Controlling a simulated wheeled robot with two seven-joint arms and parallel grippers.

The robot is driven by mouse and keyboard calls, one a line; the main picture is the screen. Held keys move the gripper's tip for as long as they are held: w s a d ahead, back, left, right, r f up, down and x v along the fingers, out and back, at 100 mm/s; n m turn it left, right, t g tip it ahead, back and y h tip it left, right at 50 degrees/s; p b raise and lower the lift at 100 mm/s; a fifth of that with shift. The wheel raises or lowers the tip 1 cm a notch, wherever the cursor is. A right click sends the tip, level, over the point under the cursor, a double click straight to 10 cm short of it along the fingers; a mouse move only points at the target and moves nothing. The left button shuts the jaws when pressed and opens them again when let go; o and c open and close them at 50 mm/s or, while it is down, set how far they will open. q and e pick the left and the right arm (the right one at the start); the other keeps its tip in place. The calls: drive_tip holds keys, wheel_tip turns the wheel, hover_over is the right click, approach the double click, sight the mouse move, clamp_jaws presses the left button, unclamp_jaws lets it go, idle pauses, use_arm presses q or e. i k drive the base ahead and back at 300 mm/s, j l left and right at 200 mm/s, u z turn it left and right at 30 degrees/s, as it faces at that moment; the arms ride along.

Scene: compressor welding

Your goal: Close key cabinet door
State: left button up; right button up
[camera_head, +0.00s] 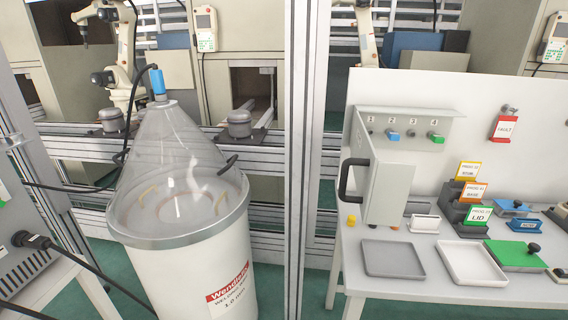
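The key cabinet (458,128) hangs on a white upright board above the table at the right. Its inside shows hooks numbered 1 to 4. A blue key tag (392,135) is below 2, and a green key tag (437,139) is by 4. The grey cabinet door (388,185) stands open at the left side and juts out toward me. Its black handle (344,178) is on the left face of the door. Neither of my grippers is in view.
The white table (400,289) holds a grey tray (393,259), a white tray (472,262) and labelled card stands (479,216). A metal post (301,120) rises left of the table. A large white drum (185,270) with a clear cone stands further left.

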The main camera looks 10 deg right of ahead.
sight(382, 187)
drive_tip(key=i+z, duration=0.15)
drive_tip(key=z, duration=0.2)
drive_tip(key=i+j+z, duration=0.1)
drive_tip(key=z, duration=0.3)
drive_tip(key=i+j+z, duration=0.1)
drive_tip(key=z, duration=0.25)
drive_tip(key=k+z, duration=0.1)
drive_tip(key=z, duration=0.2)
drive_tip(key=k+j+z, duration=0.1)
drive_tip(key=z, duration=0.2)
